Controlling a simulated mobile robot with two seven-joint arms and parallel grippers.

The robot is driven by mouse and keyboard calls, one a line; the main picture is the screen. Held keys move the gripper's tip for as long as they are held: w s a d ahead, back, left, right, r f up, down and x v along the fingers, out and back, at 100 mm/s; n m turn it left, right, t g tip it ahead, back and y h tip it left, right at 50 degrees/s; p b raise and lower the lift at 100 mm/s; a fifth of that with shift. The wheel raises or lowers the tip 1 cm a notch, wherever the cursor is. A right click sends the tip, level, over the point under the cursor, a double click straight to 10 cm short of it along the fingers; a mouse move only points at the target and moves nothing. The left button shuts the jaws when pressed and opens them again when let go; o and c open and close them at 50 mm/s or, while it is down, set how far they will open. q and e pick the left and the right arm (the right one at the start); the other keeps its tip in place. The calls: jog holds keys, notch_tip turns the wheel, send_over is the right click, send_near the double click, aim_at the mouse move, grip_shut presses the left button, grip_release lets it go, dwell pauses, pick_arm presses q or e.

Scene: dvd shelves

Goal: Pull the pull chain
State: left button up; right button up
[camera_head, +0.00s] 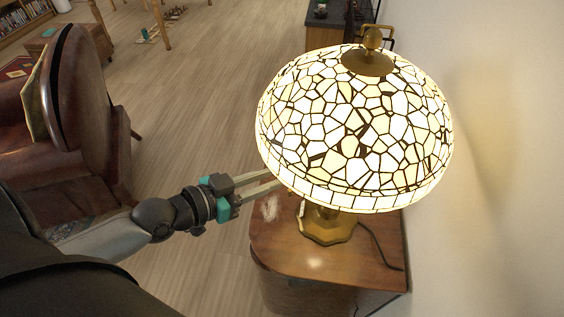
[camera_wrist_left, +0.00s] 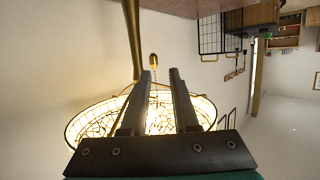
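The lit lamp (camera_head: 355,125) has a patterned stained-glass shade and a brass base (camera_head: 325,227). Its shade also glows in the left wrist view (camera_wrist_left: 100,122), which looks upside down. The pull chain ends in a small brass knob (camera_wrist_left: 154,62), just beyond my left fingertips and nearer the left finger in that view. The chain runs from the knob toward the shade and shows in the gap between the fingers. My left gripper (camera_head: 278,181) is open at the shade's lower left edge; it also shows in the left wrist view (camera_wrist_left: 161,72). I cannot tell whether it touches the chain. My right gripper is not in view.
The lamp stands on a wooden side table (camera_head: 275,245) with a dark cord (camera_head: 380,247) behind the base. A pale wall (camera_head: 500,160) is close on the right. A brown leather armchair (camera_head: 85,100) stands at the left. The floor between chair and table is clear.

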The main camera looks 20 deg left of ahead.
pick_arm(q)
jog(key=d+r+b+x, duration=0.1)
jog(key=r+x, duration=0.1)
jog(key=x, duration=1.3)
jog(key=shift+d+h, duration=0.3)
jog(key=shift+d, duration=0.1)
grip_shut()
